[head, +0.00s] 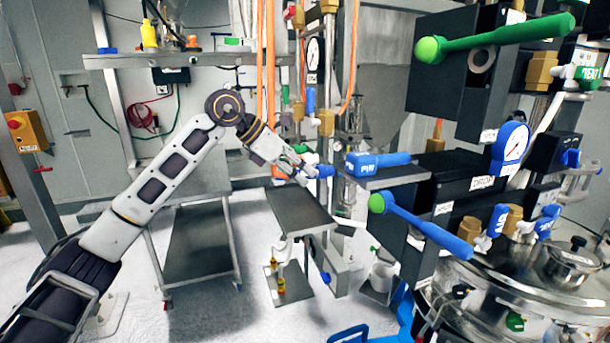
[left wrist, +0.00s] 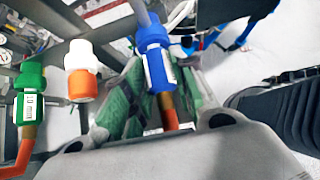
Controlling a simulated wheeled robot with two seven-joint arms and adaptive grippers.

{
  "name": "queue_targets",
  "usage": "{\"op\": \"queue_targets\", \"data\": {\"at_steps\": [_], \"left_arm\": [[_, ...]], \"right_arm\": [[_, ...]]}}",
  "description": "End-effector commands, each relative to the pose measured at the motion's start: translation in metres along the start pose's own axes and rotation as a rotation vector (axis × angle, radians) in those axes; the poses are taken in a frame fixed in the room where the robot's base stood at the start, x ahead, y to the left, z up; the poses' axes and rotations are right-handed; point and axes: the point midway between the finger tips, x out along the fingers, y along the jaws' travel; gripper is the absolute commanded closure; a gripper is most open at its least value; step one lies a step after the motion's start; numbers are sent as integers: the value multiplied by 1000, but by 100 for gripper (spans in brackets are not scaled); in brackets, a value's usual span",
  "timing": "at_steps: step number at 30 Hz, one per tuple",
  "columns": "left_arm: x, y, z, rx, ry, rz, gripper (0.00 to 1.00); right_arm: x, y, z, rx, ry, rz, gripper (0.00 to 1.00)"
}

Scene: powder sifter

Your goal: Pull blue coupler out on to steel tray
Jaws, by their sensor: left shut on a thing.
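The blue coupler (left wrist: 155,62), with a white label, sits between the padded fingers of my left gripper (left wrist: 150,105) in the left wrist view. In the head view the blue coupler (head: 323,171) shows just right of my left gripper (head: 306,173). The gripper is shut on it. A grey pipe or stem meets the coupler's top end in the wrist view, and an orange hose runs from its lower end. I cannot tell whether the coupler is still joined to the stem. The steel tray (head: 300,212) lies flat just below the gripper. My right gripper is not in view.
A green coupler (left wrist: 28,95) and a white-and-orange fitting (left wrist: 82,72) are beside the blue coupler. A blue-handled valve (head: 376,161) is close to its right. A steel cart (head: 200,245) stands left of the tray. Machinery with large valve handles fills the right side.

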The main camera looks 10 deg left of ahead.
Motion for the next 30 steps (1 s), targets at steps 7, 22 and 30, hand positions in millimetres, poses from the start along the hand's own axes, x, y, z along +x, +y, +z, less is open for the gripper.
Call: {"op": "queue_targets", "data": {"at_steps": [7, 22, 30], "left_arm": [[0, 0, 0, 0, -1, 1, 100], [-3, 0, -3, 0, 0, 1, 100], [-6, 0, -5, 0, -1, 1, 100]], "right_arm": [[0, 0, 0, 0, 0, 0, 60], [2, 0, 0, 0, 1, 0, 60], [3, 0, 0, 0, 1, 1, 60]]}}
